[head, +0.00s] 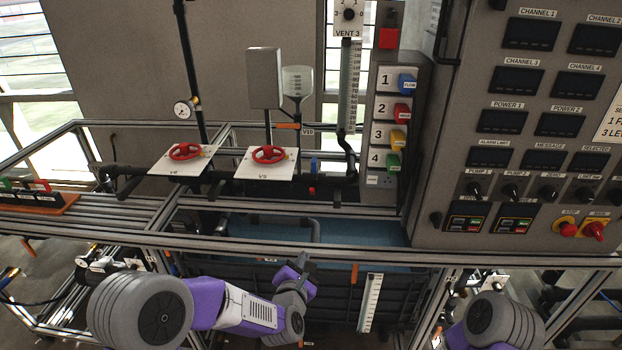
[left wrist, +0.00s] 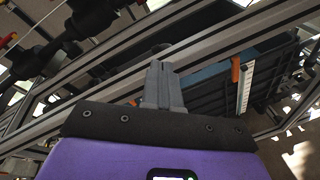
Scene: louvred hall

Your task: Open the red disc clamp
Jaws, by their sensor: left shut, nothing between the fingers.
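No thing that I can surely call a red disc clamp shows. Two red round handwheels sit on white plates: the left wheel (head: 185,152) and the right wheel (head: 269,154). My left gripper (head: 303,262) is below and in front of the frame's front rail, well apart from both wheels. In the left wrist view its fingers (left wrist: 162,82) are together with nothing between them, in front of the metal rail. I cannot tell whether they touch the rail.
Long metal rails (head: 330,246) cross in front of the plates. A blue-lined dark tank (head: 330,285) is below. A control panel (head: 470,150) with switches and buttons stands at the right. Coloured numbered blocks and a gauge tube stand behind. Small orange handles show on the tank and pipes.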

